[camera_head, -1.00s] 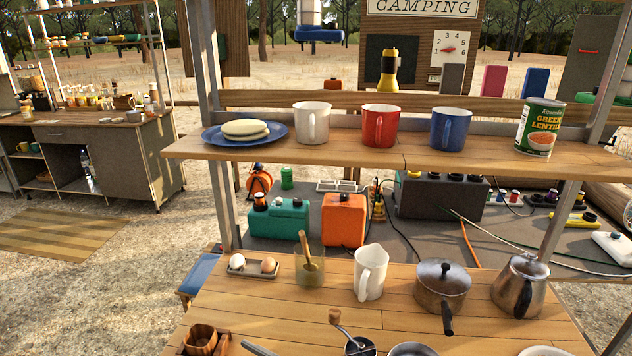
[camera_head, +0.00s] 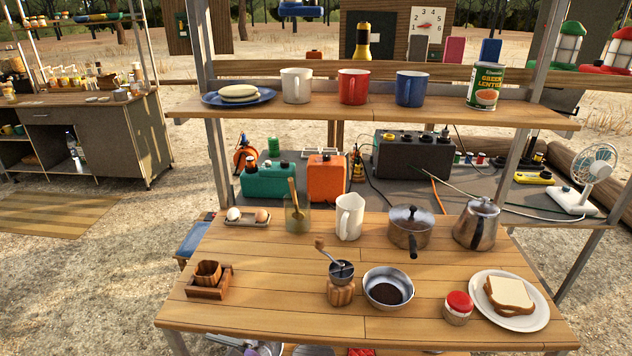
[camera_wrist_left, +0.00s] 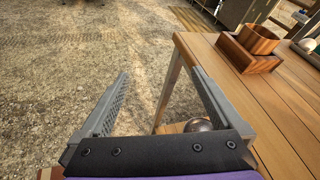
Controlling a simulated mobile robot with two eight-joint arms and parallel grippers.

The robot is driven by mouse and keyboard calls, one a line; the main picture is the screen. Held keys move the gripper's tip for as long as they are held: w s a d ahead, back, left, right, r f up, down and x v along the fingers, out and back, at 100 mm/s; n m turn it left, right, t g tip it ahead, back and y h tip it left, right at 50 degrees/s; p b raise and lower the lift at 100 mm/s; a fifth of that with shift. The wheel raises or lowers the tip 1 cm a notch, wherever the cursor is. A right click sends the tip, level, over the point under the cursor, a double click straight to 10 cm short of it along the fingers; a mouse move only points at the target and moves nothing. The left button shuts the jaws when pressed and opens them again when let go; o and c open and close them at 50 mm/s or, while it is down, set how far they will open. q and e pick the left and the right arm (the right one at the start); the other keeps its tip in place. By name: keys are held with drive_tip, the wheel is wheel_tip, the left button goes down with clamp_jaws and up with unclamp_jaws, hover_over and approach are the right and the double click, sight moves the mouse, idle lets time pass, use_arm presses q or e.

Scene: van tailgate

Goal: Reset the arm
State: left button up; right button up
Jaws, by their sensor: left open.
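My left gripper (camera_wrist_left: 160,100) is open and empty in the left wrist view. Its two grey fingers point out over the sandy ground beside the left edge of the wooden table (camera_wrist_left: 262,108). The right finger is close to the table's corner in the picture; I cannot tell whether it touches.
The table (camera_head: 265,300) holds a wooden box (camera_head: 207,282), a grinder (camera_head: 340,285), a pan (camera_head: 388,290), a red-lidded jar (camera_head: 458,306) and a sandwich plate (camera_head: 535,318). A shelf (camera_head: 330,115) with mugs stands behind. Open ground (camera_head: 100,280) lies left.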

use_arm(q)
drive_tip(key=s+a+f+n+g+h, duration=0.2)
drive_tip(key=s+f+n+h, duration=0.3)
drive_tip(key=s+n+h, duration=0.35)
drive_tip(key=s+d+n+h, duration=0.4)
drive_tip(key=s+d+n, duration=0.2)
drive_tip(key=s+n, duration=0.3)
drive_tip(key=w+r+n+t+p, duration=0.1)
drive_tip(key=w+r+n+p, duration=0.1)
drive_tip(key=r+p, duration=1.2)
drive_tip(key=shift+w+d+r+t+h, duration=0.35)
drive_tip(key=shift+w+d+r+t, duration=0.05)
drive_tip(key=shift+w+r, duration=0.3)
use_arm(e)
wheel_tip(320, 180, up, 16)
drive_tip(key=w, duration=0.2)
drive_tip(key=shift+t, duration=0.4)
